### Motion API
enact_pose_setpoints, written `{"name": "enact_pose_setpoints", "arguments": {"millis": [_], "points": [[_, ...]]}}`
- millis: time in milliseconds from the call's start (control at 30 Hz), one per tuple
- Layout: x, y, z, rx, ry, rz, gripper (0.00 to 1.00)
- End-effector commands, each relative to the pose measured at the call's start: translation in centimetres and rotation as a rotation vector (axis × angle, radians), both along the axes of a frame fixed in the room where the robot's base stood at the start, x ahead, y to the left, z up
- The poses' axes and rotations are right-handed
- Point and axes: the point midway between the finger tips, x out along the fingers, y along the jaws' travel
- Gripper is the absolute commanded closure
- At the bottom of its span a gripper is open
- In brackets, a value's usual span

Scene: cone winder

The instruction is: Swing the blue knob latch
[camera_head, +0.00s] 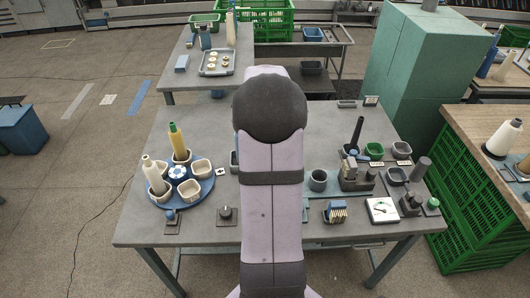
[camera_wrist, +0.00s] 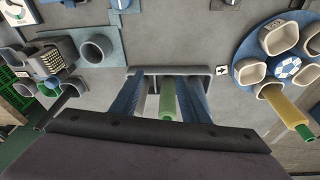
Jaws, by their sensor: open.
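A small blue-topped fitting (camera_head: 171,215) on a dark base, at the table's front left in the head view, looks like the blue knob latch. Its exact angle is too small to tell. Another blue piece (camera_wrist: 120,4) on a teal plate shows at the top edge of the wrist view; the arm mostly hides that spot in the head view. In the wrist view the dark body of my gripper fills the bottom, above the table and apart from both blue pieces. My gripper is open. I cannot clearly separate its fingertips from the blue and green upright shapes before it.
A round blue tray (camera_head: 208,196) with cups and a yellow cone (camera_head: 178,142) stands behind the fitting. A black knob (camera_head: 226,213) sits to its right. A grey cup (camera_head: 318,180), a white dial (camera_head: 382,209) and a tall black spindle (camera_head: 356,134) stand right of my arm.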

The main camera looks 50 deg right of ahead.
Motion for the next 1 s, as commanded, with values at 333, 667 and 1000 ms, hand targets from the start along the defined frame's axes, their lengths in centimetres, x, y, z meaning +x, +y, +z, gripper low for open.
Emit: {"name": "enact_pose_setpoints", "arguments": {"millis": [333,667,1000], "points": [[0.3,1.2,0.0,0.005,0.004,0.027,0.59],[0.3,1.1,0.0,0.005,0.005,0.025,0.59],[-3.5,-8.6,0.1,-0.038,-0.013,-0.281,0.59]]}}
